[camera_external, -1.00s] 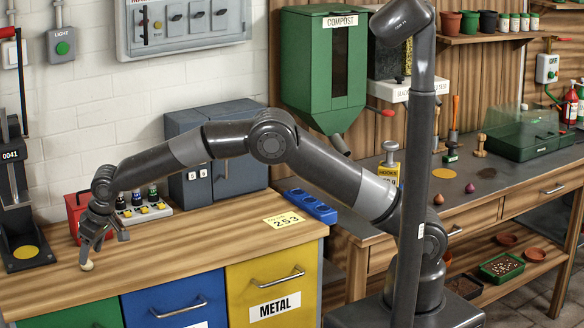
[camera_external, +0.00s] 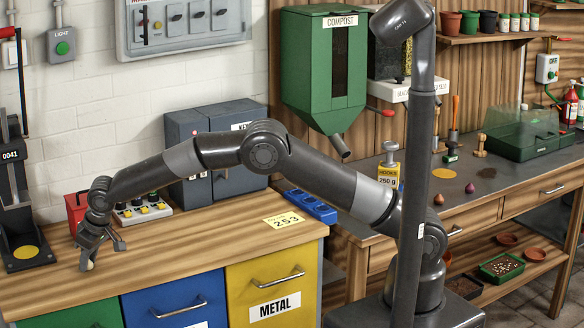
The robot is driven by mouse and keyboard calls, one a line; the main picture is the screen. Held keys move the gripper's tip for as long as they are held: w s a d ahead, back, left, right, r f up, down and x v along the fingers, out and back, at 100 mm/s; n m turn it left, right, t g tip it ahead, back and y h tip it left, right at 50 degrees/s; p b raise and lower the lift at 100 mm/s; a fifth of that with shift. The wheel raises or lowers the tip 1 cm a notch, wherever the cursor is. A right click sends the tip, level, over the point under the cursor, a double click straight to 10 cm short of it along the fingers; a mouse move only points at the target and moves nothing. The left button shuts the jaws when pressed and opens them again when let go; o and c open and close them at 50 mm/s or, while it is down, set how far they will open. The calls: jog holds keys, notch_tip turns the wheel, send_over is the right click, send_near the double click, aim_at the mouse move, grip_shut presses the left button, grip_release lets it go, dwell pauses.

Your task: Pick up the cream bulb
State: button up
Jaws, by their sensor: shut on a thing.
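The cream bulb (camera_external: 90,267) is small and pale. It is at the left part of the wooden worktop, low between the fingertips of my gripper (camera_external: 88,261). My gripper points down and is shut on the bulb, with the fingers covering part of it. The bulb is at or very close to the worktop surface; I cannot tell whether it still touches it.
A control box with yellow buttons (camera_external: 143,211) and a red box (camera_external: 77,207) stand just behind my gripper. A blue tray (camera_external: 310,206) and a 253 card (camera_external: 284,220) lie to the right. The worktop between is clear. A black press (camera_external: 22,215) stands left.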

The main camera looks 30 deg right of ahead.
jog(key=shift+c, duration=0.8)
